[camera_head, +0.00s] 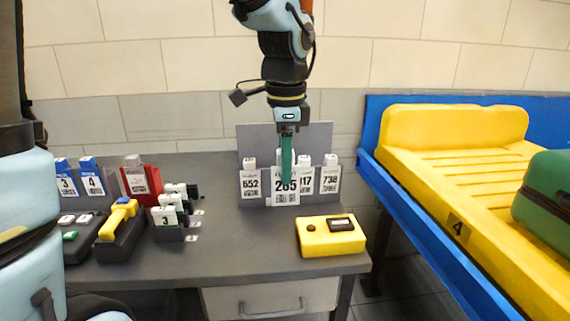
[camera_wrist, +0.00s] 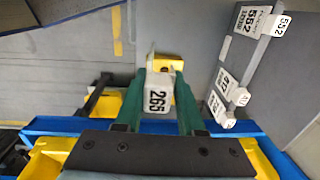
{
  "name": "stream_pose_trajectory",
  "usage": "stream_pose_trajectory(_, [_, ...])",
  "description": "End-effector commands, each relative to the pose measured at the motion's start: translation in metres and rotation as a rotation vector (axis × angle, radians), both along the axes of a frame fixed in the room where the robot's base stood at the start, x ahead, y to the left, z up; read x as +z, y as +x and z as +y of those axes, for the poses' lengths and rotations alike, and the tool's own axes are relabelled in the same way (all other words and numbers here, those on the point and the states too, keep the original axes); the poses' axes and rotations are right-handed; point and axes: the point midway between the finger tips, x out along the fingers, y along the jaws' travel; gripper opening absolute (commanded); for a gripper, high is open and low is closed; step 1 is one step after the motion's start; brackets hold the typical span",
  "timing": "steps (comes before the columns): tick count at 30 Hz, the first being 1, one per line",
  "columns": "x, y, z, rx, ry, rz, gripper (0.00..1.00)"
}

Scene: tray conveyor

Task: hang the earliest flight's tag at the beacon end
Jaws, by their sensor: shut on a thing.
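My gripper (camera_head: 287,158), with green fingers, is shut on a white tag marked 265 (camera_head: 287,186). In the wrist view, the tag 265 (camera_wrist: 158,95) sits between the two fingers. There it appears apart from the tag rack. In the head view it overlaps the rack (camera_head: 316,201) on the table. The rack carries a tag 552 (camera_head: 250,184), a tag ending in 17 (camera_head: 306,181), partly hidden by the held tag, and a tag 738 (camera_head: 329,180). The flight times are too small to read. I cannot make out a beacon.
A yellow box with a dark display (camera_head: 331,236) stands at the table's front right. Numbered holders and a yellow-handled tool (camera_head: 118,219) fill the left side. At right, a blue-framed conveyor (camera_head: 400,205) carries a yellow tray (camera_head: 455,113) marked 4 and a green suitcase (camera_head: 545,190).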

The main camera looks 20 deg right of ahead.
Motion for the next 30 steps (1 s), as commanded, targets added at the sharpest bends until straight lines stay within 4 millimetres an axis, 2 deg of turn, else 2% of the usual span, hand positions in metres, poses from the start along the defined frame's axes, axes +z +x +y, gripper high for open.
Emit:
stream_pose_trajectory(1, [0.006, 0.000, 0.000, 0.000, 0.000, 0.000, 0.00])
stream_pose_trajectory(13, [0.029, 0.000, 0.000, 0.000, 0.000, 0.000, 0.00])
stream_pose_trajectory(24, [0.029, 0.000, 0.000, 0.000, 0.000, 0.000, 0.00])
stream_pose_trajectory(27, [0.033, 0.005, -0.005, -0.003, -0.001, 0.003, 0.00])
stream_pose_trajectory(30, [0.043, 0.017, -0.017, -0.012, -0.004, 0.010, 0.00])
